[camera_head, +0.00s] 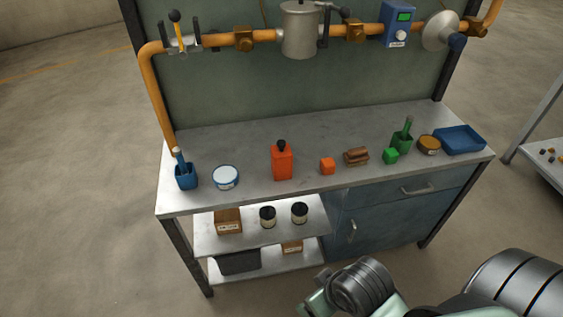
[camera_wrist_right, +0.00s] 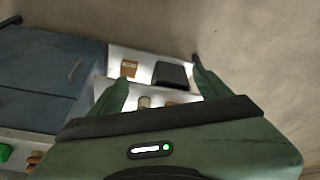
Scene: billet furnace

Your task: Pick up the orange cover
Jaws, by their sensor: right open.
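Two orange things stand on the grey workbench (camera_head: 240,197) in the head view: a small orange block (camera_head: 327,166) right of the middle, and a taller orange bottle (camera_head: 282,162) with a black top to its left. I cannot tell for sure which one is the cover; the small block looks like a loose piece. Neither shows in the right wrist view. My right gripper (camera_wrist_right: 158,72) is open and empty, its two green fingers spread, facing the shelves under the bench. It is apart from both orange things. My left gripper is not in view.
A brown stacked piece (camera_head: 357,156) and a green block (camera_head: 391,156) stand right of the orange block. A white tin (camera_head: 226,177) and blue holder (camera_head: 186,176) are left. An orange pipe (camera_head: 275,38) runs above. The bench front strip is clear.

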